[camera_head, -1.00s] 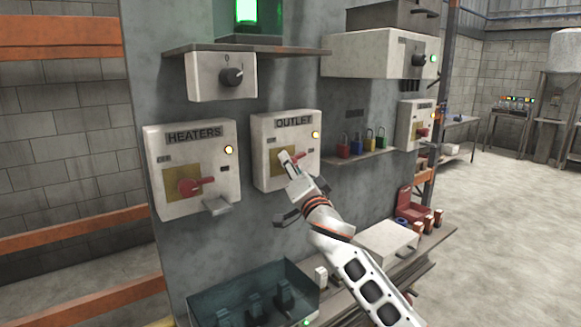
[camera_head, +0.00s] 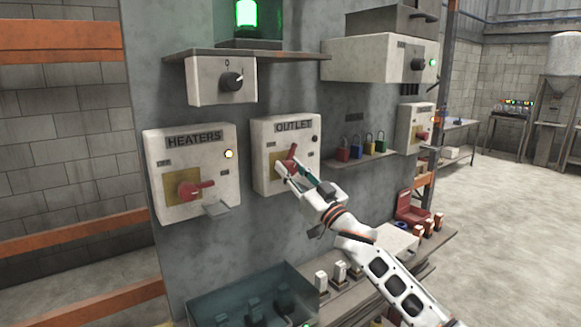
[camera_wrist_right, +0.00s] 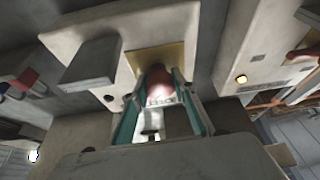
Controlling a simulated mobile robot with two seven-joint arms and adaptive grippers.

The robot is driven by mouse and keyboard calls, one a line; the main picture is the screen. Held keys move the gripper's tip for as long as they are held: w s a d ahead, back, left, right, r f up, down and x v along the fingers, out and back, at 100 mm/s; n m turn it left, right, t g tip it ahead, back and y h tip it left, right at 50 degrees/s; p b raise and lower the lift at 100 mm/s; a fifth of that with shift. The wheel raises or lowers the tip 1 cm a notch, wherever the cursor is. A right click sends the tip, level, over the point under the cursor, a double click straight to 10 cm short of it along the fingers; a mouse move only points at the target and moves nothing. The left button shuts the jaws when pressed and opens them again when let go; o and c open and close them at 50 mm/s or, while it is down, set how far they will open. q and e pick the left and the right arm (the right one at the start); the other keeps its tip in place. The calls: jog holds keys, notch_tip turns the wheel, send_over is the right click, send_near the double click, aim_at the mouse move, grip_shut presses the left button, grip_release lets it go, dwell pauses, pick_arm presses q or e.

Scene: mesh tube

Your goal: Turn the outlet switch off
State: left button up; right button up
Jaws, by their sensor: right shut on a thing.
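The outlet box (camera_head: 262,130) is mounted on the grey panel, with its label at the top. Its red handle (camera_head: 291,155) points upward on a yellow plate. The lamp (camera_head: 315,138) on this box is dark. My right gripper (camera_head: 288,171) reaches in from the lower right and is shut on the red handle. In the right wrist view, the handle (camera_wrist_right: 158,80) sits between the two teal-padded fingers (camera_wrist_right: 160,102), and its lower part is partly hidden. My left gripper is not in view.
The heaters box (camera_head: 160,145) is close on the left, with its red handle (camera_head: 192,189) sideways and its lamp (camera_head: 229,154) lit. A shelf with several padlocks (camera_head: 356,148) is on the right. A bluish clear bin (camera_head: 245,290) stands below.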

jog(key=n+y, duration=0.1)
jog(key=n, duration=0.2)
jog(key=shift+d+r+g+p, duration=0.1)
jog(key=shift+g+p, duration=0.2)
jog(key=shift+g, duration=0.1)
jog(key=shift+n+g+y, duration=0.4)
jog(key=shift+n, duration=0.3)
jog(key=n+g+y+p, duration=0.1)
jog(key=n, duration=0.3)
jog(key=shift+g, duration=0.3)
jog(key=shift+o, duration=0.2)
jog(key=shift+n+g, duration=0.4)
jog(key=shift+n, duration=0.4)
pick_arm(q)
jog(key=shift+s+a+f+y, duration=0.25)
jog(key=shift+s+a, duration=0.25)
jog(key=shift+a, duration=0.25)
pick_arm(e)
jog(key=shift+n, duration=0.3)
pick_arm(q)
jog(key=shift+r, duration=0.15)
pick_arm(e)
jog(key=o, duration=1)
jog(key=shift+o, duration=0.4)
jog(key=shift+a, duration=0.2)
